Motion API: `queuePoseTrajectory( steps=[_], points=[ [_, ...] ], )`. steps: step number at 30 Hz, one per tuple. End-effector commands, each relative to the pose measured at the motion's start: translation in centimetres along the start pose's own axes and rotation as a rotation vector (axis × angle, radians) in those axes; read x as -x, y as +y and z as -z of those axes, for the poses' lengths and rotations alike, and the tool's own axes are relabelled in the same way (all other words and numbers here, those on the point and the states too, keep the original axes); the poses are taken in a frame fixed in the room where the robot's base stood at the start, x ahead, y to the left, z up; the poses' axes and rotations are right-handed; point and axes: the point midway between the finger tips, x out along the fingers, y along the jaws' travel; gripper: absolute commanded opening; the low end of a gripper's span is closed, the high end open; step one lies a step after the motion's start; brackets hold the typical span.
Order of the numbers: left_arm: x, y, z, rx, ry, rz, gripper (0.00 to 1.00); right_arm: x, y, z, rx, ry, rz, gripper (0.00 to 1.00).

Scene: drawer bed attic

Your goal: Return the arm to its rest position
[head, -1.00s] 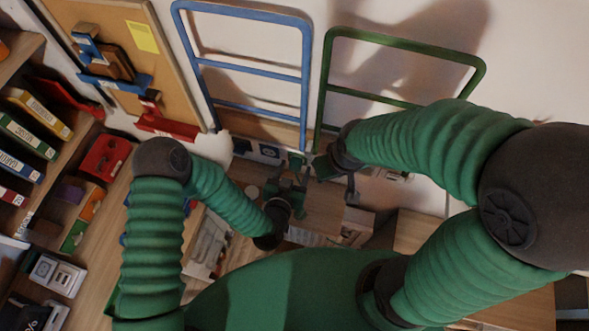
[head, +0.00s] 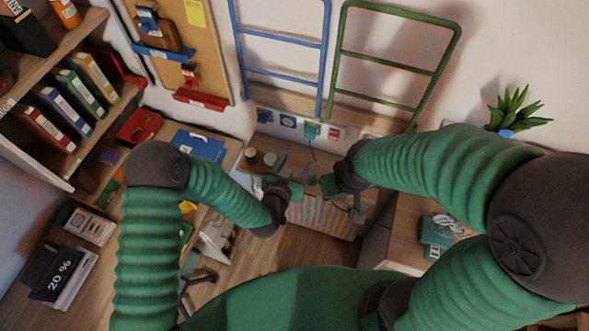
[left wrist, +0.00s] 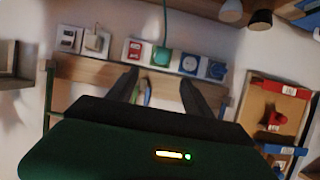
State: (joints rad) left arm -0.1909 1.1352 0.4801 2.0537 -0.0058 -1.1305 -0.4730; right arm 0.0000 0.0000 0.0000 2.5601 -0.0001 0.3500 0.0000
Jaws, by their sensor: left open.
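My left gripper (head: 295,176) is at the middle of the head view, at the end of the green left arm that comes in from the left. In the left wrist view its two dark fingers stand apart (left wrist: 160,80), with nothing seen held between them. My right gripper (head: 350,202) is just to its right in the head view, in front of my body. Its fingers are small and dark, and I cannot tell if they are apart. Both arms are bent at the elbow, and the two grippers are close together.
A wooden shelf with binders (head: 75,90) stands at the left. A blue ladder-like frame (head: 284,72) and a green one (head: 385,62) are by the back wall. A row of sockets and panels (head: 300,127) lies below them. A potted plant (head: 515,112) is at the right.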

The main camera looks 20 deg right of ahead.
Motion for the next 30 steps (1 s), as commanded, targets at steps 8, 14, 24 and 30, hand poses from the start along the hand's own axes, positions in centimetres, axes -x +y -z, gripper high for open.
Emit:
queuePoseTrajectory(
  steps=[8,14,24,30],
  points=[
    [0.0,-0.2,0.1,0.001,0.0,0.001,0.59,0.0,0.0,0.0,0.0,0.0,0.0,0.33],
    [0.1,-0.1,0.1,0.0,0.001,0.0,0.59,0.0,0.0,0.0,0.0,0.0,0.0,0.33],
    [5.9,-10.5,-4.7,0.009,-0.367,0.067,0.59,-5.7,0.0,-1.3,0.0,0.0,0.0,0.33],
    [20.2,-18.2,-10.2,0.253,-0.737,0.292,0.59,-9.7,0.0,-2.3,0.0,0.0,0.0,0.33]
  ],
)
